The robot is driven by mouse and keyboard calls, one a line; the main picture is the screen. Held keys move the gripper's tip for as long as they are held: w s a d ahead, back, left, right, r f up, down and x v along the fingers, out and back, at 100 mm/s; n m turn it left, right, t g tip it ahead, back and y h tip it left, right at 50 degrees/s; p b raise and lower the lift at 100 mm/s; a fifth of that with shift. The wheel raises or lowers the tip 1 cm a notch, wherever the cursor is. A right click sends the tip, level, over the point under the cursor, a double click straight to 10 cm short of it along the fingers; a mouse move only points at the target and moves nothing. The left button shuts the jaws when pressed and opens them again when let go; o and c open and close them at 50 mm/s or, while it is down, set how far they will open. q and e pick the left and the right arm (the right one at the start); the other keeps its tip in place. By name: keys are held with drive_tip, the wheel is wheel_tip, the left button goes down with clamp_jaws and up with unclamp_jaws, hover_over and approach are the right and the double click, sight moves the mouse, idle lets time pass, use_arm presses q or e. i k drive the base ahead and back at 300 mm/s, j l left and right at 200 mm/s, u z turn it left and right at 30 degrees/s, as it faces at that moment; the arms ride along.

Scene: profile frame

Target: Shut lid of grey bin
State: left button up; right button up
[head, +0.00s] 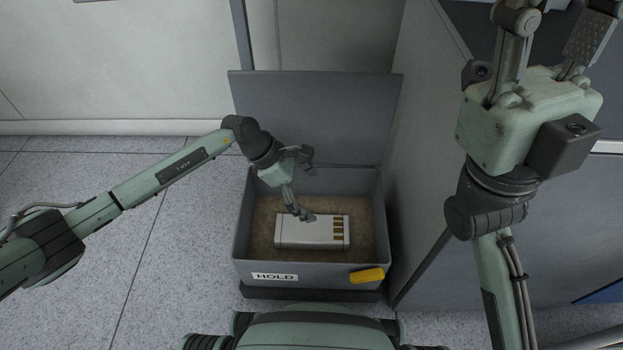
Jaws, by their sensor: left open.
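The grey bin (310,272) stands on the floor with a "HOLD" label (275,277) on its front. Its lid (315,115) is raised, standing up behind the opening against the wall side. Inside, a white block-shaped item (311,232) with brown-gold strips lies on the brown bottom. My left gripper (311,186) is open over the bin's left half, its fingers spread, one above the white item; whether it touches cannot be told. My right gripper (555,35) is raised at the upper right, fingers apart, tips partly cut off by the frame edge. It is away from the bin.
A yellow tab (367,275) sits on the bin's front right. A tall grey panel (425,140) stands close along the bin's right side. A pale wall (110,60) is behind. The speckled floor (170,260) left of the bin is clear.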

sight(347, 117)
drive_tip(key=j, duration=2.25)
